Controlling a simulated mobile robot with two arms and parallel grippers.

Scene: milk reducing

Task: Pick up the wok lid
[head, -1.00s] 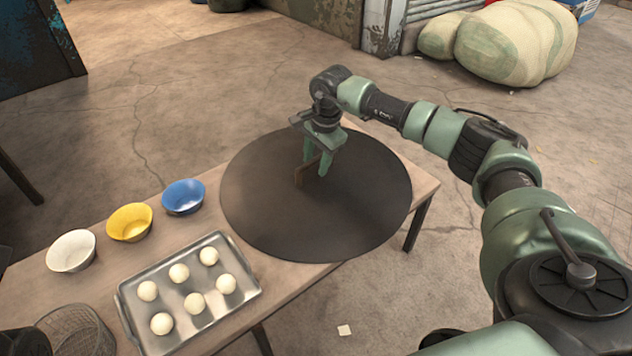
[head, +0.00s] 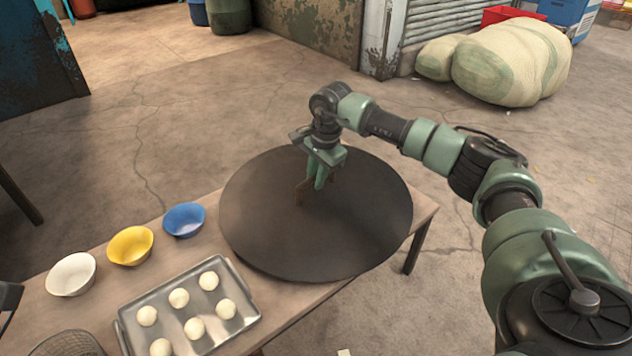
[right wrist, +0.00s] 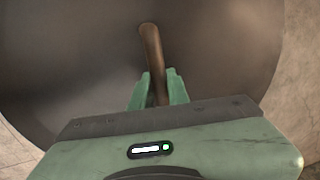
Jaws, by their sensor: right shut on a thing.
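The wok lid (head: 270,225) is a large dark round disc at the far right end of the wooden table, with a brown handle (head: 301,194) near its middle. My right gripper (head: 318,182) comes down from above and is shut on that handle. In the right wrist view, the brown handle (right wrist: 151,50) runs between the two green fingers (right wrist: 158,92), and the dark lid (right wrist: 60,60) fills most of the picture. I cannot tell whether the lid touches what is below it. My left gripper is not in view.
A metal tray (head: 243,325) with several white dough balls lies left of the lid. Blue (head: 184,219), yellow (head: 130,246) and white (head: 71,274) bowls stand along the table's far edge. Part of a wire basket (head: 62,345) shows at bottom left. Above the lid is free room.

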